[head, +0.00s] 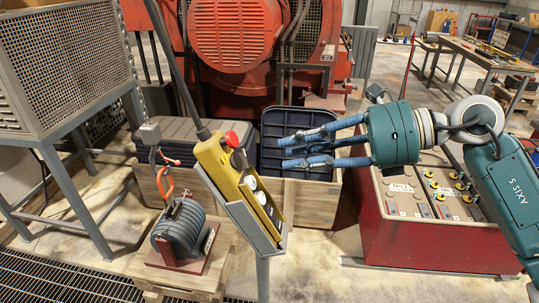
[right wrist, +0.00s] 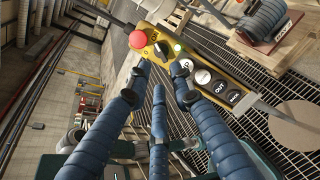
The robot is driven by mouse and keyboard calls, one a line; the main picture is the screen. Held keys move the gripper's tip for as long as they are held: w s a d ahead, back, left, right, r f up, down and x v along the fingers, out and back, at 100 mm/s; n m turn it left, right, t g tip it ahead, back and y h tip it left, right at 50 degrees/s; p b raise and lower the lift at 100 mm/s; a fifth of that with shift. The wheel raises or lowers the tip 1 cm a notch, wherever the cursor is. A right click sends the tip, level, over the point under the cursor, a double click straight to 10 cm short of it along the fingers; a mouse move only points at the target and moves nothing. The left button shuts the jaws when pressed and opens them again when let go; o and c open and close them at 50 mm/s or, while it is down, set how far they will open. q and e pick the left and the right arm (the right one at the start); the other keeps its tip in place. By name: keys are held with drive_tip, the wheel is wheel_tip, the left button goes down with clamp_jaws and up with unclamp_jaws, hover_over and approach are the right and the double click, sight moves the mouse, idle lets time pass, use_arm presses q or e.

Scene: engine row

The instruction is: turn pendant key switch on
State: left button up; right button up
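The yellow pendant (head: 213,160) hangs tilted in a grey holder (head: 240,212) in the head view. Its red button (head: 231,138) is near the top, with a dark knob (head: 240,159) below. In the right wrist view the pendant (right wrist: 215,68) shows the red button (right wrist: 138,40), a black key switch (right wrist: 162,48), a small pale green lamp (right wrist: 178,47) and white buttons. My right gripper (head: 284,150) is to the right of the pendant, its blue fingers spread and empty. In the right wrist view its fingertips (right wrist: 161,75) appear just below the key switch; contact is unclear. My left gripper is not in view.
A dark coiled part (head: 180,232) stands on a pallet at lower left. A mesh cage (head: 65,65) is at left.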

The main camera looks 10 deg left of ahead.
drive_tip(key=shift+v, duration=1.45)
